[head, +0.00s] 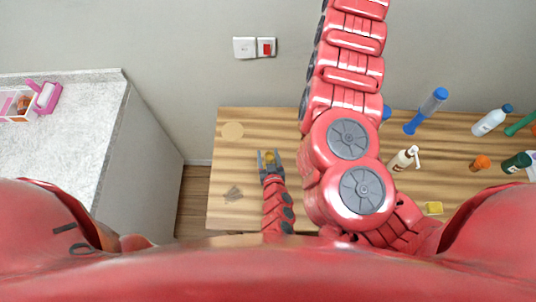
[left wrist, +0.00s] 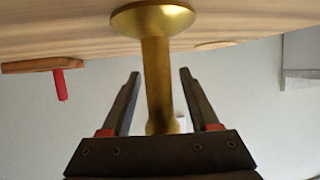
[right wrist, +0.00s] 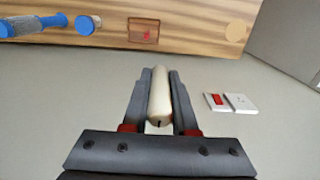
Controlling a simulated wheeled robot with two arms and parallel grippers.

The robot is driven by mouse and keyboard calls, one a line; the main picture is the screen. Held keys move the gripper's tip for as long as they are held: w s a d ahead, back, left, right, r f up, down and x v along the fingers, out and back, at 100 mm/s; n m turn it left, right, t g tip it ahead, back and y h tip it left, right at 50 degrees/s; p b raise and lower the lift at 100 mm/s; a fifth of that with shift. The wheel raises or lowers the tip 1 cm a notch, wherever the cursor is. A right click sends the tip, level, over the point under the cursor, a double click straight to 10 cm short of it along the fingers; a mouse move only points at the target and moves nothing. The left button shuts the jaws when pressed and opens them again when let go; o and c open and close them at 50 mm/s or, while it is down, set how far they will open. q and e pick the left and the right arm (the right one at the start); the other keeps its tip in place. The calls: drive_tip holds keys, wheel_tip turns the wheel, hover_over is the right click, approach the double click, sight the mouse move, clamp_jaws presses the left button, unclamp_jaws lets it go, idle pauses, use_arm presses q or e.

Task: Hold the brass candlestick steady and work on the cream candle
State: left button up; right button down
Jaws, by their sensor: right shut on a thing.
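The brass candlestick (left wrist: 157,80) stands on the wooden table, with its round base and stem showing in the left wrist view. It also shows in the head view (head: 270,157). My left gripper (head: 269,157) is open around the stem, with a gap on each side between stem and fingers. The cream candle (right wrist: 159,98) is between the fingers of my right gripper (right wrist: 160,76), which is shut on it. Its dark wick end points toward the wrist camera. The candle is clear of the table, in front of the wall. My right gripper is out of the head view.
The wooden table (head: 225,215) also holds a pale round disc (head: 232,130), a pump bottle (head: 404,158), a blue brush (head: 427,110) and a yellow sponge (head: 433,208). Switches (head: 255,47) are on the wall. A grey counter (head: 75,125) stands left.

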use_arm(q)
drive_tip(key=shift+s, duration=0.1)
drive_tip(key=v, duration=1.2)
drive_tip(key=shift+o, duration=1)
drive_tip(key=shift+r, duration=0.1)
drive_tip(key=w, duration=0.3)
drive_tip(key=w+a+n+y, duration=0.1)
drive_tip(key=w, duration=0.2)
drive_tip(key=w+y, duration=0.1)
drive_tip(key=w, duration=0.3)
drive_tip(key=shift+a+n, duration=0.4)
drive_tip(key=shift+w+a+f, duration=0.2)
drive_tip(key=shift+w+f, duration=0.1)
drive_tip(key=shift+w, duration=0.3)
drive_tip(key=shift+c, duration=0.3)
